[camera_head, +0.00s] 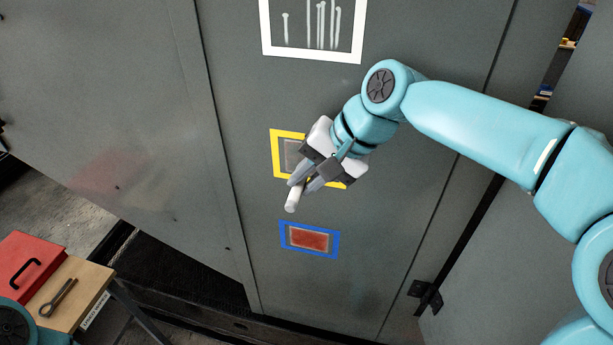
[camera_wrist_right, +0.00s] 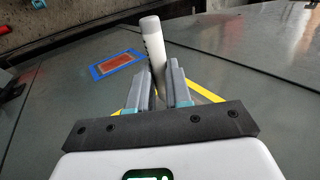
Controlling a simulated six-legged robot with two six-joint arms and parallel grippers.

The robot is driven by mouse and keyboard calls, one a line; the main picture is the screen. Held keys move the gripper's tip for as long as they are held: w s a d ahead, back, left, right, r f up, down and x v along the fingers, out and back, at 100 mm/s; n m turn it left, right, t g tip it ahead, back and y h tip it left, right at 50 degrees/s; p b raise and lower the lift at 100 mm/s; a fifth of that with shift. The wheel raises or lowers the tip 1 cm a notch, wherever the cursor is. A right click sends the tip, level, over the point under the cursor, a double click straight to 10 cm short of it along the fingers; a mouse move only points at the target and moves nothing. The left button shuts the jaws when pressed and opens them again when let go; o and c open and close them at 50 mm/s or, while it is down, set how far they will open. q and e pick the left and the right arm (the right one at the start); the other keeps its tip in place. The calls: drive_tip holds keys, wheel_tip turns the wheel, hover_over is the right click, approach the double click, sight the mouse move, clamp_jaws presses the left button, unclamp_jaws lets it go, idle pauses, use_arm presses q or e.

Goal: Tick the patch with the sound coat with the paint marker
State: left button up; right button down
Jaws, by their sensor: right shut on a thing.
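My right gripper (camera_head: 306,183) is shut on the white paint marker (camera_head: 292,203), whose pale end sticks out past the fingers. The marker also shows between the fingers in the right wrist view (camera_wrist_right: 152,38). The gripper is in front of the yellow-framed patch (camera_head: 275,155) and hides much of it; the visible bit is grey. Below is the blue-framed patch (camera_head: 309,239), with a reddish surface; it also shows in the wrist view (camera_wrist_right: 115,64). Above is the white-framed patch (camera_head: 312,53), dark grey with pale vertical runs. Whether the marker touches the panel is unclear. My left gripper is out of view.
The patches are on a large grey metal panel (camera_head: 235,85) with seams. At lower left, a wooden-topped stand (camera_head: 88,283) holds a red toolbox (camera_head: 25,262) and a dark tool (camera_head: 57,297). A black latch (camera_head: 426,297) sticks out at lower right.

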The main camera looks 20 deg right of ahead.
sight(297, 197)
drive_tip(key=shift+w+d+p, duration=0.55)
drive_tip(key=shift+w+p, duration=0.05)
drive_tip(key=shift+w, duration=0.2)
idle(0.5)
drive_tip(key=shift+s+a, duration=0.1)
idle(0.3)
drive_tip(key=shift+s+a+b, duration=0.35)
drive_tip(key=shift+s+b, duration=0.05)
drive_tip(key=shift+s, duration=0.1)
drive_tip(key=shift+s+a+b, duration=0.3)
drive_tip(key=shift+s+a, duration=0.25)
drive_tip(key=shift+s, duration=0.25)
drive_tip(key=shift+s+a+b, duration=0.25)
drive_tip(key=shift+s+a, duration=0.25)
drive_tip(key=shift+s, duration=0.3)
drive_tip(key=shift+s+a, duration=0.4)
drive_tip(key=shift+s, duration=0.2)
drive_tip(key=shift+s+a, duration=0.35)
drive_tip(key=shift+s, duration=0.2)
